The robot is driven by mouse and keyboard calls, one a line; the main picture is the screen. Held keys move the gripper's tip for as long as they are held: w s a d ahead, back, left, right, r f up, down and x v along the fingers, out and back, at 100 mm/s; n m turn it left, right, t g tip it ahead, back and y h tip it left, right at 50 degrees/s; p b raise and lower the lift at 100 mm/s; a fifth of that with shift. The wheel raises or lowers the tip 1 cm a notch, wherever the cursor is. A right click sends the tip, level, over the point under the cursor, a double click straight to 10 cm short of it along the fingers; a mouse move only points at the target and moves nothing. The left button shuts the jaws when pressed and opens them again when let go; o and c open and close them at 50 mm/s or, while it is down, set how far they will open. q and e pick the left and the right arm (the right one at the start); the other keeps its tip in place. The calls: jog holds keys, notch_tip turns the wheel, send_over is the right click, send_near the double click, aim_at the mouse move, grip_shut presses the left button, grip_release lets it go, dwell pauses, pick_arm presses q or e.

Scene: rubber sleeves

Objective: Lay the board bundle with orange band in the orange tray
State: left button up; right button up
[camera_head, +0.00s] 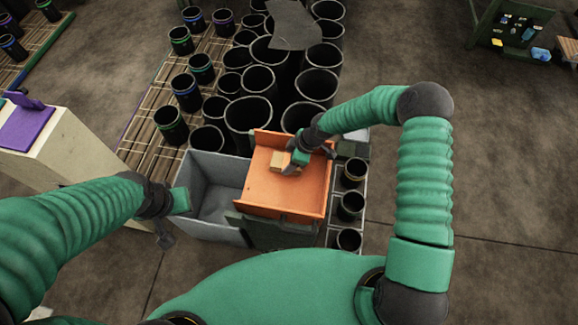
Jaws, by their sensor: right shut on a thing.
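The board bundle (277,160) is a small tan block over the floor of the orange tray (262,192), towards its far side. Its orange band cannot be made out at this size. My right gripper (293,164) reaches in from the upper right and is shut on the bundle, covering its right end. I cannot tell whether the bundle touches the tray floor. My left gripper (174,220) is at the left edge of the grey bin, its two fingers apart and nothing seen between them.
The orange tray has raised walls and sits beside an open, empty-looking grey bin (215,190). Several black sleeves (248,115) stand close behind. More small cups (350,205) line the right side. A pale cabinet with a purple top (28,130) stands at left.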

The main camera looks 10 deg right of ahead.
notch_tip(320, 180, down, 3)
jog(key=shift+s+r, duration=0.1)
jog(key=shift+d, duration=0.25)
jog(key=o, duration=1.4)
jog(key=shift+d, duration=0.15)
jog(key=shift+o, duration=0.3)
jog(key=shift+a, duration=0.25)
